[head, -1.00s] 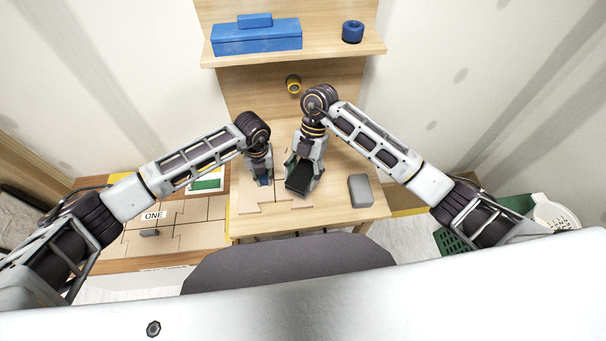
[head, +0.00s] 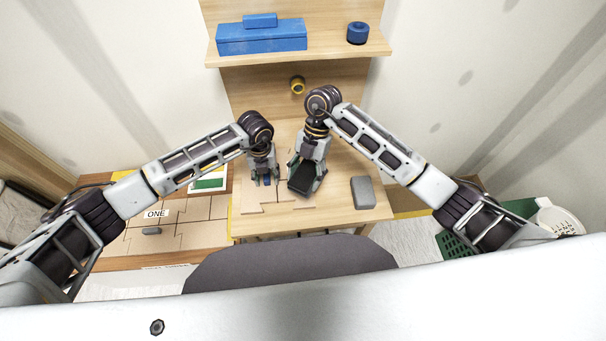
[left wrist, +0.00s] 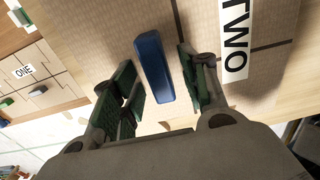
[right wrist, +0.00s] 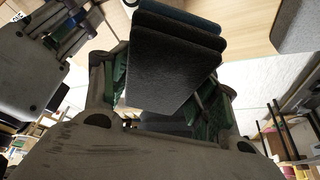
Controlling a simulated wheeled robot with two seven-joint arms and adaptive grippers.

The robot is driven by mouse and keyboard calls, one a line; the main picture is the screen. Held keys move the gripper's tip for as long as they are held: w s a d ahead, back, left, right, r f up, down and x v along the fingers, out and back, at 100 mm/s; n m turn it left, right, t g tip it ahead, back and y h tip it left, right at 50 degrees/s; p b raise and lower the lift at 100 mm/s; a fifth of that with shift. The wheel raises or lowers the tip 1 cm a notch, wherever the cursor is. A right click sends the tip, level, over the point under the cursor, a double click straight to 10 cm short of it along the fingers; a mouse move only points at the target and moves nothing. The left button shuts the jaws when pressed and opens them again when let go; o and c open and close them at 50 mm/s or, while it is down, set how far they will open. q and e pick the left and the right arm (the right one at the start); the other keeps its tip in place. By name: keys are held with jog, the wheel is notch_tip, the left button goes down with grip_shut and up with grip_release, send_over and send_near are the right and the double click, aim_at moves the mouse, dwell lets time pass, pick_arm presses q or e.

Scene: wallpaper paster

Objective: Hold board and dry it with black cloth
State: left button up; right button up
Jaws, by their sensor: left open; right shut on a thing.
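The tan board (head: 247,198), labelled TWO in the left wrist view (left wrist: 270,22), lies flat on the wooden table. A blue handle (left wrist: 154,68) is on the board. My left gripper (head: 264,180) is low over the board. In the left wrist view its green-padded fingers (left wrist: 158,84) are open on either side of the handle, with gaps on both sides. My right gripper (right wrist: 165,95) is shut on the folded black cloth (right wrist: 170,60), which also shows in the head view (head: 305,178), close to the right of the left gripper. The cloth hides part of the board.
A grey block (head: 363,192) lies on the table at the right. A blue toolbox (head: 262,38) and a blue roll (head: 358,33) sit on the shelf above. A board labelled ONE (head: 190,222) lies on a lower surface at the left. A green basket (head: 455,243) stands at the right.

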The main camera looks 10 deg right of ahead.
pick_arm(q)
notch_tip(320, 180, up, 12)
jog(key=shift+f, duration=0.15)
dwell(0.5)
dwell(0.4)
